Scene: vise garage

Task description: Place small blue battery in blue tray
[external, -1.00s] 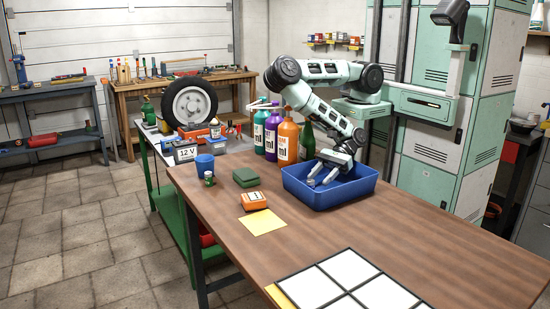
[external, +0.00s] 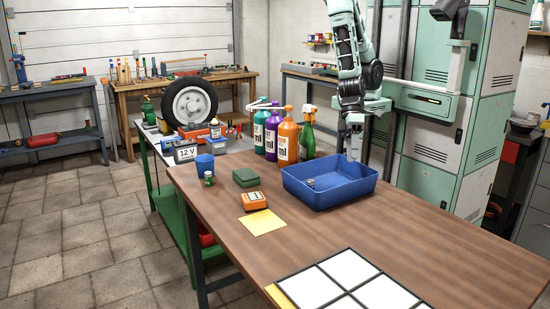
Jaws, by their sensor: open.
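The blue tray (external: 330,200) stands on the brown workbench, right of the middle of the view. A small greyish-blue object (external: 311,183), which looks like the small battery, sits inside the tray near its left side; it is too small to make out clearly. My gripper (external: 352,157) is open and points down over the back right part of the tray, above its rim. It is apart from the small object and appears empty.
Spray bottles (external: 287,138) stand behind the tray. A green box (external: 246,177), an orange device (external: 254,201), a yellow sheet (external: 263,222) and a blue cup (external: 205,163) are to its left. A white-panelled grid (external: 350,269) lies in front. The bench right of the tray is clear.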

